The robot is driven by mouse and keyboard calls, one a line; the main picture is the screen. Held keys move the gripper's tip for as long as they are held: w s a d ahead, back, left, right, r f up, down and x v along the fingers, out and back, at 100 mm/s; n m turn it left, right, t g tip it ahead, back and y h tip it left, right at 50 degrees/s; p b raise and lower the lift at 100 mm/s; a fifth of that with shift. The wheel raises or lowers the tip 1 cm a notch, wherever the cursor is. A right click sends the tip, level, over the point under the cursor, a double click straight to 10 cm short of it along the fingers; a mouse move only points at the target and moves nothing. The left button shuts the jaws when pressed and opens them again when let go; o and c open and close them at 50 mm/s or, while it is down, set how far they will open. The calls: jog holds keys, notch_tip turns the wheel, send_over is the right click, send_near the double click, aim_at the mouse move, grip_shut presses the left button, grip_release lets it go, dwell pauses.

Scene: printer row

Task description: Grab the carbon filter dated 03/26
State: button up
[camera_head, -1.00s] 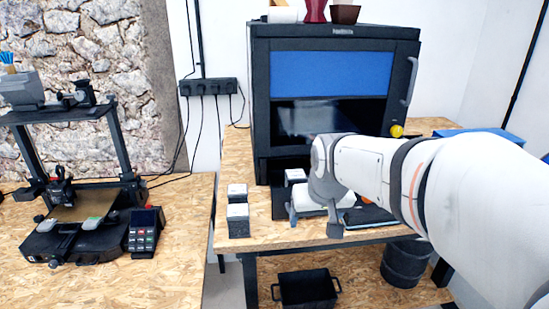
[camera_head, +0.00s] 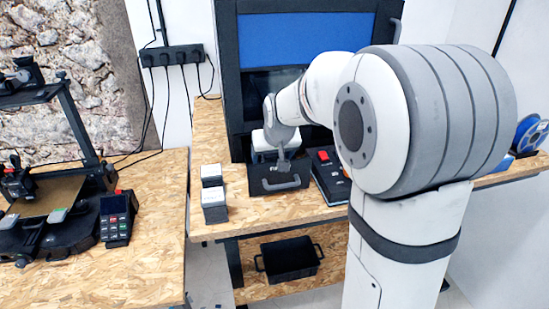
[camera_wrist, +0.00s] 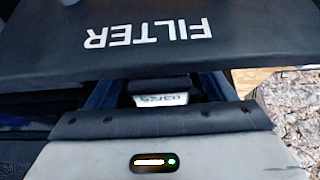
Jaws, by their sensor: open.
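A white label with a date (camera_wrist: 167,98) shows in the wrist view, below a black panel marked FILTER (camera_wrist: 150,38). The date starts 03/2; its last digit looks like 6 but is blurred. My gripper (camera_wrist: 160,92) is open, with a dark finger on each side of the label; contact cannot be told. In the head view my gripper (camera_head: 283,163) is in front of the black printer, above a black panel with a grey handle (camera_head: 280,181). Two small boxes with white tops, a rear one (camera_head: 211,174) and a front one (camera_head: 214,206), stand left of it.
The enclosed black printer (camera_head: 305,45) stands behind my arm. A black case with a red part (camera_head: 328,175) lies right of the handled panel. A black bin (camera_head: 289,262) is on the lower shelf. An open printer (camera_head: 45,210) occupies the left table.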

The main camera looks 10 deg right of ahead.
jog(key=shift+f, duration=0.2)
jog(key=shift+c, duration=0.6)
jog(key=c, duration=1)
